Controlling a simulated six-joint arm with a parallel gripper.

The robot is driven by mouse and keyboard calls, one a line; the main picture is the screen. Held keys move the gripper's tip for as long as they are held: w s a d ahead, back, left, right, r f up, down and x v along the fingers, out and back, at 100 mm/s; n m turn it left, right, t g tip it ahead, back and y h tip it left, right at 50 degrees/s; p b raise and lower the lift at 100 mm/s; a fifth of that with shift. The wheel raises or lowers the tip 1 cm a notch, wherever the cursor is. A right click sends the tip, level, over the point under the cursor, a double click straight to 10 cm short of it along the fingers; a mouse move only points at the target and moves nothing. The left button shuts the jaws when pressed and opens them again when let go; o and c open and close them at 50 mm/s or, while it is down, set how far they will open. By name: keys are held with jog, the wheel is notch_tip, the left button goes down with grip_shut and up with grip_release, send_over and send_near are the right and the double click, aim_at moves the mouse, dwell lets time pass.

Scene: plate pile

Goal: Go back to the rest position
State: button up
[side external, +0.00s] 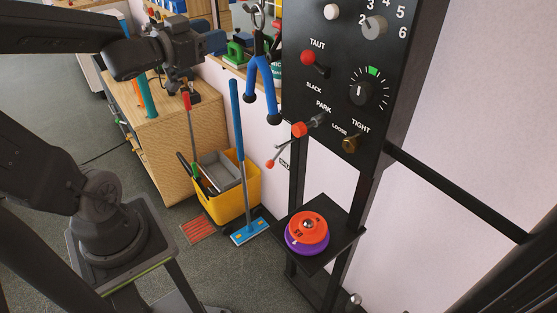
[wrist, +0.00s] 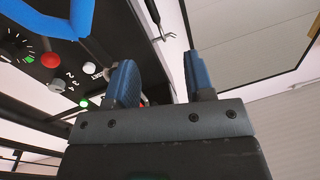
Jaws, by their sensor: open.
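My gripper (wrist: 160,74) shows in the wrist view with its two blue fingers apart and nothing between them. In the side external view my gripper (side external: 214,42) is at the upper left, raised in the air, apart from the black panel (side external: 300,120) to its right. An orange disc (side external: 318,224) lies on top of a purple disc (side external: 294,244), both on a small black shelf (side external: 341,240) low on the stand. My gripper is well above and to the left of these discs.
A blue two-legged handle (side external: 263,72) hangs from a metal hook beside the panel. Red, black and brass knobs stick out of the panel. A wooden cabinet (side external: 165,150), a yellow bucket (side external: 228,200) and a blue mop (side external: 237,120) stand behind.

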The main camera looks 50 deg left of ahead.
jog(key=s+d+f+g+h, duration=0.1)
jog(key=s+d+f+g, duration=0.3)
jog(key=s+d+g, duration=0.1)
jog(key=s+d+f+g+h, duration=0.1)
jog(key=s+d+f+g, duration=0.4)
jog(key=d, duration=0.5)
jog(key=shift+s+n+g, duration=0.3)
jog(key=shift+s+g, duration=0.25)
jog(key=shift+g, duration=0.65)
jog(key=shift+d, duration=0.1)
